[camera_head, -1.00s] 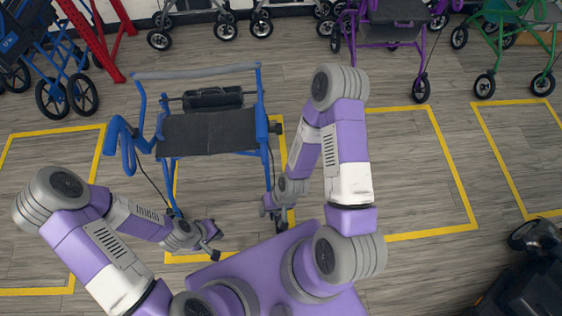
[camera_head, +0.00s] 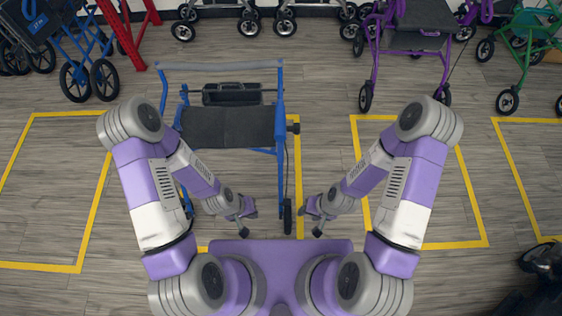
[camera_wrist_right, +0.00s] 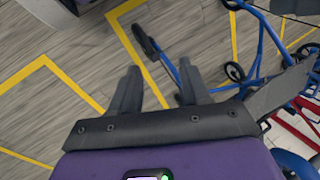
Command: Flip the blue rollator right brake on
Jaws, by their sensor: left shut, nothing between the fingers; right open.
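The blue rollator (camera_head: 228,127) stands in front of me in the head view, with a dark seat, a dark pouch behind it and a grey bar across the back. My left arm covers part of its left side. A dark knob (camera_head: 293,127) sticks out at its right side; I cannot make out a brake lever or its setting. A dark wheel (camera_head: 287,217) is at the near right leg. My left gripper (camera_head: 246,226) is shut and empty, left of that wheel. My right gripper (camera_head: 314,224) is open and empty, just right of it. Its spread fingers show in the right wrist view (camera_wrist_right: 158,88).
A purple rollator (camera_head: 410,45) and a green one (camera_head: 520,50) stand at the back right. Another blue walker (camera_head: 75,45) and a red frame (camera_head: 125,35) are at the back left. Yellow floor lines (camera_head: 470,200) mark bays; the bays on both sides are largely clear.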

